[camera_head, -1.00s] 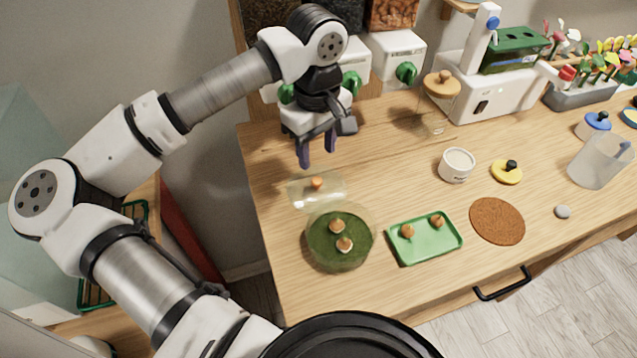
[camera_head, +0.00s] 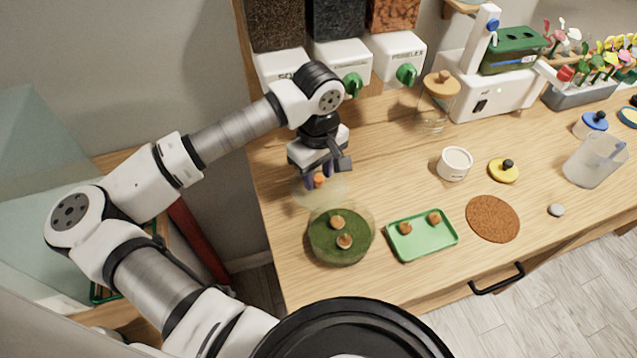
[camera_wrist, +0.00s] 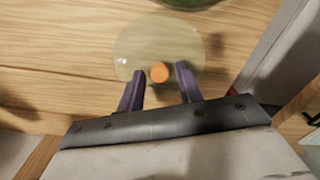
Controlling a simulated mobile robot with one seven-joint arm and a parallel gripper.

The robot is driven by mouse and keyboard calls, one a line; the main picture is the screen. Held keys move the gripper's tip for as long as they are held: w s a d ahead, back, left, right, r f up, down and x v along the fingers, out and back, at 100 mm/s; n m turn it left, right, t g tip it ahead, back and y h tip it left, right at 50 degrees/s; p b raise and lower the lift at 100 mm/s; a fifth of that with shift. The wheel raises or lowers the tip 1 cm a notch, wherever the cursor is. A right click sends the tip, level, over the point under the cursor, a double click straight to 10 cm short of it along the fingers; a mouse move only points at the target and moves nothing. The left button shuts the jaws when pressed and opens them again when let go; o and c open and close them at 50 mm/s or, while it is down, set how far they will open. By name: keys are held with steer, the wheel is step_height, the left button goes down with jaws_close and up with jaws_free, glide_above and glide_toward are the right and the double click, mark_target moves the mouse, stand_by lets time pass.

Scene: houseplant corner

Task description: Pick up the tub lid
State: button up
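The clear round tub lid (camera_head: 331,194) with an orange knob lies on the wooden table, left of centre. My gripper (camera_head: 318,176) is directly above the lid. In the wrist view my gripper (camera_wrist: 160,69) is open, its two dark purple fingers apart on either side of the knob. A gap shows between each finger and the knob. A clear round tub (camera_head: 325,253) with a green mossy inside and two brown-and-white pieces stands just in front of the lid.
A green tray (camera_head: 430,247) with two brown pieces is right of the tub. A brown round mat (camera_head: 493,219), white pot (camera_head: 454,164) and yellow lid (camera_head: 503,173) lie further right. White dispensers (camera_head: 341,62) and a lidded clear jar (camera_head: 436,107) stand behind.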

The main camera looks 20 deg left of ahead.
jaws_close()
steer(key=shift+r, duration=0.2)
